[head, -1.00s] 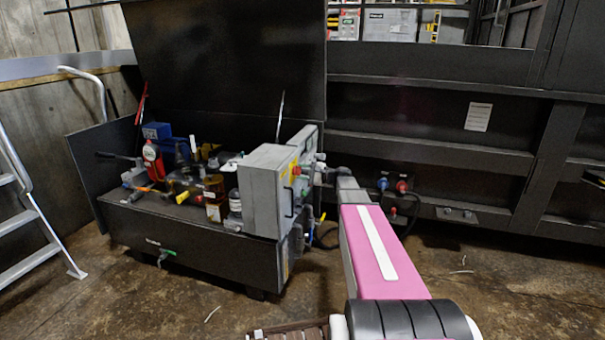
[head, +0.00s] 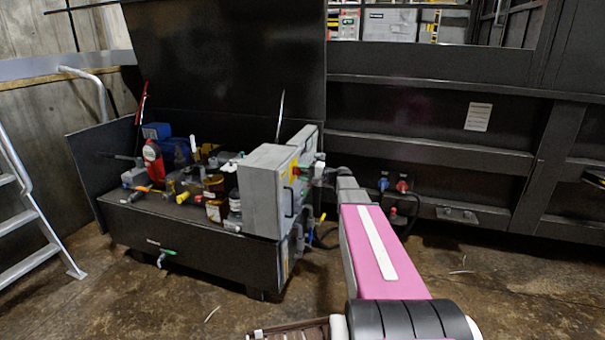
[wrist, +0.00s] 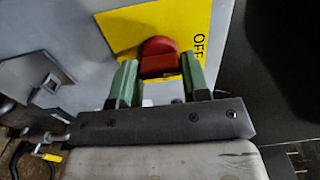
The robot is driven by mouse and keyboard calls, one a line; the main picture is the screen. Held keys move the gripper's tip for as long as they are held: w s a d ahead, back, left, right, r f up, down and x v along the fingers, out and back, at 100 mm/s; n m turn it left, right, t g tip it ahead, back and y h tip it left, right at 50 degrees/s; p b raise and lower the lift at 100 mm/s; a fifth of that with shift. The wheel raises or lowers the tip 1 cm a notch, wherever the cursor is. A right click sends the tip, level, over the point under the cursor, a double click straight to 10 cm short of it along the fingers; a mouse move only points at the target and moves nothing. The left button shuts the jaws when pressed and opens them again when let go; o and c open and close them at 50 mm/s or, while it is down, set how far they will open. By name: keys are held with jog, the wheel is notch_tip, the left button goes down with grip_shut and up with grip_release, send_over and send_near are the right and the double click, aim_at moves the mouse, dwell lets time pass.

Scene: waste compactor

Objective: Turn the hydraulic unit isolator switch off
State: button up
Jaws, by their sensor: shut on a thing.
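The isolator switch is a red knob (wrist: 159,57) on a yellow plate (wrist: 122,32) in the wrist view. The word OFF is printed on the plate to the right of the knob. My gripper (wrist: 158,78) has a green finger on each side of the knob and is shut on it. The knob's lower part is hidden. In the head view, the plate (head: 293,172) shows on the right side of the grey box (head: 265,190). My gripper is at that side of the box, too small there to make out its fingers clearly.
The grey box stands on the black hydraulic unit (head: 190,238), among bottles, a red container (head: 153,161) and fittings. A raised black lid (head: 225,70) is behind. Red and blue connectors (head: 393,185) are on the dark wall to the right. Metal steps (head: 35,225) stand at the left.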

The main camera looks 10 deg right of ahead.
jog(key=shift+s, duration=0.1)
jog(key=o, duration=0.9)
jog(key=v, duration=1.1)
jog(key=s+a+f+n+g+h, duration=0.1)
jog(key=s+a+f+g+h, duration=0.25)
jog(key=s+a+f, duration=0.45)
jog(key=s+a+f+n+g+h, duration=0.1)
jog(key=s+a+f+h, duration=0.1)
jog(key=s, duration=0.4)
jog(key=s+a+f+n+g+h, duration=0.2)
jog(key=s+f+h, duration=0.3)
jog(key=s+h, duration=0.1)
jog(key=s+a+f+n+g+h, duration=0.1)
jog(key=s+f+g+h, duration=0.1)
jog(key=s+f+h, duration=0.2)
jog(key=shift+s+a+f+n+g, duration=0.1)
jog(key=shift+s+a+n+g, duration=0.1)
jog(key=shift+s, duration=0.4)
jog(key=shift+s+a+n+g, duration=0.1)
jog(key=shift+s+a+n, duration=0.1)
jog(key=shift+s, duration=0.4)
